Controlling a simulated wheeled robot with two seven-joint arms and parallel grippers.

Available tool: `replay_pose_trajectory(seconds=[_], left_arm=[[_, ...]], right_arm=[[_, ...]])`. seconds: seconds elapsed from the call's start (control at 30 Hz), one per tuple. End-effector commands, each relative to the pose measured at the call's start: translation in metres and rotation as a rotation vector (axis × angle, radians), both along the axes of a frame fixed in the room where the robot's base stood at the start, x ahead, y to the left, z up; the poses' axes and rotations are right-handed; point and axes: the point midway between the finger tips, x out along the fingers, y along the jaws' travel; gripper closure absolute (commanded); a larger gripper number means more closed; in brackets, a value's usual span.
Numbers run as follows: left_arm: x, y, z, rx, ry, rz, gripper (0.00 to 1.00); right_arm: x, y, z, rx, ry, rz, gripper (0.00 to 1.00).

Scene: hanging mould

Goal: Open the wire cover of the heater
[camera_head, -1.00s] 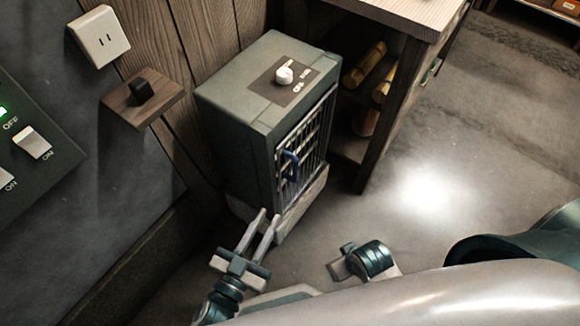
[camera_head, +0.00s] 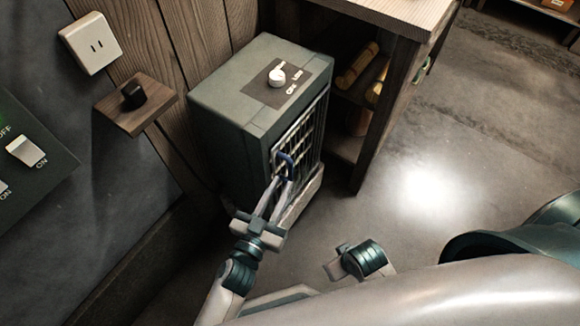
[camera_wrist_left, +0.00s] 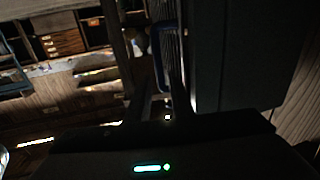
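The heater (camera_head: 222,105) is a dark green-grey box standing on a pale base against the wooden wall. Its wire cover (camera_head: 312,128) is on the front face and looks closed. A blue handle (camera_head: 287,163) stands out from the cover's near edge; it also shows in the left wrist view (camera_wrist_left: 159,58). My left gripper (camera_head: 280,182) is at the handle, with its two fingers apart and their tips close to the handle's lower part. Whether they touch it I cannot tell.
A white knob (camera_head: 277,77) sits on the heater's top. A wooden table (camera_head: 400,12) with a shelf of rolled items stands right beside the heater. The floor at right is clear.

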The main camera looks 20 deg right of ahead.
Motion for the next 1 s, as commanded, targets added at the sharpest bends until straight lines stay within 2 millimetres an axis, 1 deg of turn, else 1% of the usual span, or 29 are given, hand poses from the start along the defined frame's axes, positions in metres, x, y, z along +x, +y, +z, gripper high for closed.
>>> replay_pose_trajectory(seconds=[0.03, 0.2, 0.4, 0.57, 0.87, 0.9, 0.93, 0.97, 1.0], left_arm=[[0.008, -0.007, 0.001, 0.001, -0.002, 0.0, 0.8], [0.029, -0.026, 0.0, 0.0, -0.001, -0.001, 0.8], [0.046, -0.04, 0.0, 0.0, 0.0, -0.001, 0.8], [0.052, -0.045, 0.0, 0.001, -0.001, -0.001, 0.8], [0.052, -0.046, 0.0, 0.001, 0.0, -0.001, 0.8], [0.052, -0.046, 0.0, 0.001, 0.0, -0.001, 0.9], [0.052, -0.046, 0.0, 0.001, 0.0, -0.001, 0.97], [0.052, -0.046, 0.0, 0.001, 0.0, -0.001, 1.0], [0.052, -0.046, 0.0, 0.001, 0.0, -0.001, 1.0]], right_arm=[[-0.001, 0.0, -0.001, -0.001, 0.004, 0.0, 0.56], [-0.002, 0.0, -0.003, 0.0, 0.007, 0.0, 0.56], [0.0, 0.001, 0.001, 0.001, -0.001, 0.001, 0.56], [0.002, 0.001, 0.006, 0.002, -0.01, 0.001, 0.56], [-0.001, 0.001, 0.004, 0.001, -0.001, 0.001, 0.56], [-0.002, 0.001, 0.004, 0.001, 0.0, 0.001, 0.56], [-0.002, 0.001, 0.004, 0.001, 0.0, 0.001, 0.56], [-0.002, 0.001, 0.004, 0.001, 0.001, 0.001, 0.56], [-0.002, 0.001, 0.004, 0.001, 0.001, 0.0, 0.56]])
